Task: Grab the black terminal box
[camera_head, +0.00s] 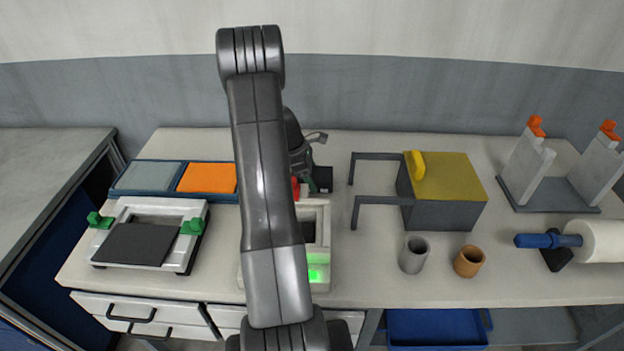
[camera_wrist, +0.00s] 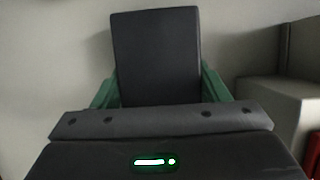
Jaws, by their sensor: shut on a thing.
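The black terminal box (camera_wrist: 157,50) stands upright between the green fingers of my gripper (camera_wrist: 160,88) in the wrist view. The fingers press on its left and right sides, so my gripper is shut on it. In the head view a small black block (camera_head: 323,179), which looks like the same box, shows at the back of the table just right of my arm. My arm hides much of the gripper there. I cannot tell whether the box still touches the table.
A white device (camera_head: 320,240) with a green light stands in front of the gripper, partly behind my arm. Left are a blue tray (camera_head: 127,193) and a white frame (camera_head: 189,251). Right are a yellow-topped box (camera_head: 450,175) with bars, a grey cup (camera_head: 413,255) and a brown cup (camera_head: 469,262).

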